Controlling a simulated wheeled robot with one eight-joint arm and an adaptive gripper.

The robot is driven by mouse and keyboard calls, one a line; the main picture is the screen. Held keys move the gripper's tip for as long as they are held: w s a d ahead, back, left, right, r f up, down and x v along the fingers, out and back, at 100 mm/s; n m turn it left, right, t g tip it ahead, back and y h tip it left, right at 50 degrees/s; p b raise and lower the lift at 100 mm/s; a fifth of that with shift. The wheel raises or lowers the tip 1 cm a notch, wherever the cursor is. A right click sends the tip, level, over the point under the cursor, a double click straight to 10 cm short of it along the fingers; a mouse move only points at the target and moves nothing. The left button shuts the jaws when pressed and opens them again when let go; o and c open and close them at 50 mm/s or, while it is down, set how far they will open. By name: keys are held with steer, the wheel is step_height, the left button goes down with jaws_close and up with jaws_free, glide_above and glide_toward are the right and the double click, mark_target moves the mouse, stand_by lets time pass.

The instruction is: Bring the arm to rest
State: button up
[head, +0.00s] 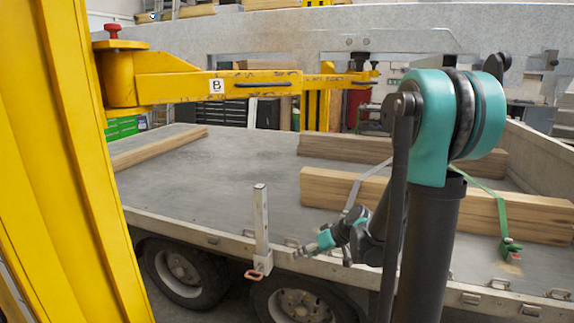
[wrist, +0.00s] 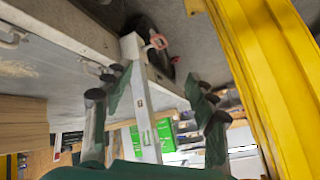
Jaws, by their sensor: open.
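My gripper (head: 303,250) is at the side edge of the flatbed trailer, at the end of my teal and black arm. In the wrist view its two dark-tipped fingers (wrist: 160,82) are spread apart and hold nothing. A pale upright post (head: 261,222) with a red handle at its foot stands on the trailer's side, just left of my gripper in the head view. The post also shows in the wrist view (wrist: 143,105), between and beyond the fingers. I cannot tell how far off it is. My arm is bent, with its elbow high at the right.
The trailer bed (head: 235,180) carries wooden beams (head: 350,190) at the right, with a green strap (head: 490,190) over one. A yellow column (head: 70,160) fills the left, and a yellow crane arm (head: 215,86) reaches across behind. The middle of the bed is clear.

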steer(key=s+d+f+m+h, duration=0.1)
steer(key=s+d+m+h, duration=0.2)
steer(key=s+d, duration=0.3)
steer(key=s+d+f+m+h, duration=0.1)
steer(key=s+d+m+h, duration=0.2)
steer(key=s+d, duration=0.4)
steer(key=s+h, duration=0.1)
steer(key=s, duration=0.3)
steer(key=shift+s+f+h, duration=0.3)
steer(key=shift+f, duration=0.05)
